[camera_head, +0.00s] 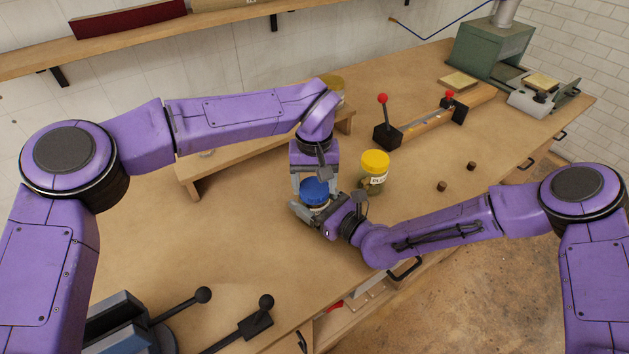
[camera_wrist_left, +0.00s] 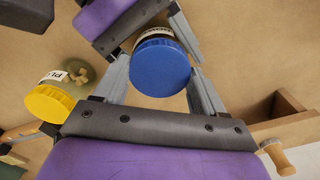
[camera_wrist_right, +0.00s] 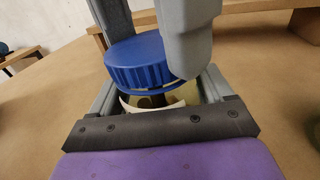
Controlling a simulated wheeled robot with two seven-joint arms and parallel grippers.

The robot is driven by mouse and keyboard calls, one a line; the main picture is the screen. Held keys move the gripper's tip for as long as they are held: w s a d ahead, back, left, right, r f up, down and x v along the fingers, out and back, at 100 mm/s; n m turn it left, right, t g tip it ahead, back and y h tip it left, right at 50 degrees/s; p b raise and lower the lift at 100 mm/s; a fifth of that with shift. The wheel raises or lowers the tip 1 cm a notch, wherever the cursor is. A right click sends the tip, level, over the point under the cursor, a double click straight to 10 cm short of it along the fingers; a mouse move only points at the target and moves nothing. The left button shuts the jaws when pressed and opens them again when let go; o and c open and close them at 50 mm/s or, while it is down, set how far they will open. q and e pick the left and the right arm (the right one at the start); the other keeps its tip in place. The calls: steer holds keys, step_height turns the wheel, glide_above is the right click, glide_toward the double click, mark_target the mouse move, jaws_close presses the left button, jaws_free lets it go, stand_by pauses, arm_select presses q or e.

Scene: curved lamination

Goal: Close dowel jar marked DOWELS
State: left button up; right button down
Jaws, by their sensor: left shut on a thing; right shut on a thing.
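A jar with a blue lid (camera_head: 314,187) stands on the bench between my two grippers. My left gripper (camera_wrist_left: 160,72) comes from above with its fingers shut on either side of the blue lid. My right gripper (camera_head: 313,208) is low at the side, shut around the jar body (camera_wrist_right: 158,104). In the right wrist view the lid (camera_wrist_right: 138,58) sits over the jar mouth; I cannot tell whether it is fully seated.
A yellow-lidded jar (camera_head: 374,164), its label starting "PLU", stands close to the right. Two small brown pieces (camera_head: 441,186) (camera_head: 471,166) lie beyond it. A low wooden riser (camera_head: 190,185) stands behind my left arm. A red-knobbed fixture (camera_head: 388,137) is farther back.

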arm_select(q)
steer(key=m, duration=0.3)
steer(key=o, duration=1)
steer(key=shift+r, duration=2.25)
steer(key=shift+c, duration=0.3)
